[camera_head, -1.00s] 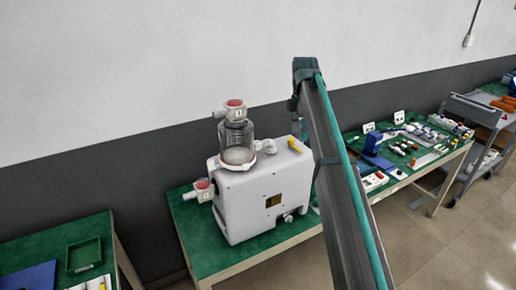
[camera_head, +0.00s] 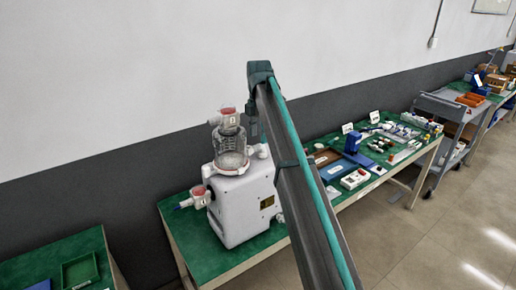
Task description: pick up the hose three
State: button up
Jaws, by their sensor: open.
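A white canister pump (camera_head: 235,212) stands on a green-topped bench. A clear canister (camera_head: 231,152) sits on its top, with a white and red fitting (camera_head: 229,121) above it. Another white and red fitting (camera_head: 195,198) sticks out at the pump's left side, with a small blue tip. Marks on the fittings are too small to read surely. No hose that I can pick out as hose three shows. My arm crosses in front of the pump's right side and the bench. My gripper does not show.
The bench's right part holds a brown tray (camera_head: 326,157), a blue device (camera_head: 352,142), a white and red block (camera_head: 354,179) and several small parts. A grey cart (camera_head: 446,108) stands farther right. A green tray (camera_head: 80,270) lies on the left table. The floor at right is clear.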

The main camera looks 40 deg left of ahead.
aim_at(258, 146)
jog(key=shift+s+f+p, duration=0.15)
jog(key=shift+f+p, duration=0.45)
jog(key=shift+f, duration=0.65)
jog(key=shift+s+f+p, duration=0.1)
jog(key=shift+f+p, duration=0.5)
jog(key=shift+f, duration=0.65)
grip_shut()
